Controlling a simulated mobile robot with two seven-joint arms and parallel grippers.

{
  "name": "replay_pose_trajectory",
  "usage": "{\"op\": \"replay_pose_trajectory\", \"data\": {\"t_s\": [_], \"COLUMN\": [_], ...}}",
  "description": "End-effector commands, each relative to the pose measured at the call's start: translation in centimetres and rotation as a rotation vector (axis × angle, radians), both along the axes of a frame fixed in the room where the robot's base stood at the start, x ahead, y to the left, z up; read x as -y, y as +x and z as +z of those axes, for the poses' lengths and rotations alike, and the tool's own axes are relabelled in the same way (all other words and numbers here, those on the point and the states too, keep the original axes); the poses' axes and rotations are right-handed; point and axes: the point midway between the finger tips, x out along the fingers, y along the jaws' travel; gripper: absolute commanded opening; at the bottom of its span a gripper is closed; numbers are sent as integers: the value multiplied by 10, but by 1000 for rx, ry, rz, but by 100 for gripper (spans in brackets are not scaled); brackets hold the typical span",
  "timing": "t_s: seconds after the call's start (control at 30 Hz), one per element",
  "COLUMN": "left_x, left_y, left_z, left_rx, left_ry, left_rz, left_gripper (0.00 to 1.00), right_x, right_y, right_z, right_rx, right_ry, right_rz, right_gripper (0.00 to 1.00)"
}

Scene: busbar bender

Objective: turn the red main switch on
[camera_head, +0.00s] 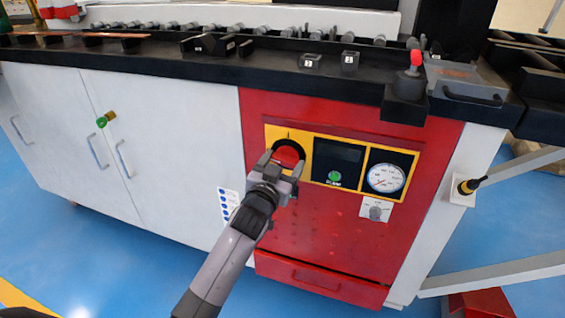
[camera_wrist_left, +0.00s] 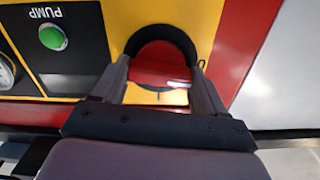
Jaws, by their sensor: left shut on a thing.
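The red main switch (camera_head: 288,152) is a round red knob with a dark ring on a yellow plate (camera_head: 272,131), on the red front panel of the bench. In the left wrist view the red knob (camera_wrist_left: 158,68) sits between the fingers, with the black ring around it. My left gripper (camera_head: 284,164) is at the switch, its two fingers on either side and closed on it. The gripper hides the lower part of the switch in the head view. My right gripper is not in view.
Right of the switch are a dark display with a green PUMP button (camera_head: 334,177), a pressure gauge (camera_head: 385,178) and a small grey selector (camera_head: 376,212). A red-topped lever (camera_head: 416,60) stands on the black bench top. White cabinet doors (camera_head: 170,120) lie to the left.

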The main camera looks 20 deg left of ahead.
Motion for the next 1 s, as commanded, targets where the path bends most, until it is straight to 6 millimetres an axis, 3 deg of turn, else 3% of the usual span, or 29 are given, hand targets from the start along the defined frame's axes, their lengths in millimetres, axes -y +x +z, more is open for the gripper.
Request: {"op": "replay_pose_trajectory", "data": {"t_s": [0.4, 1.0], "left_x": [0, -1], "left_y": [0, 0], "left_z": [1, 0], "left_rx": [13, 31], "left_ry": [381, 951], "left_rz": [-1, 1], "left_gripper": [42, 42], "right_x": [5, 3], "right_y": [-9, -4], "right_z": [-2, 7], "right_rx": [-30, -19], "right_ry": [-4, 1], "right_rz": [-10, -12], "right_gripper": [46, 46]}}
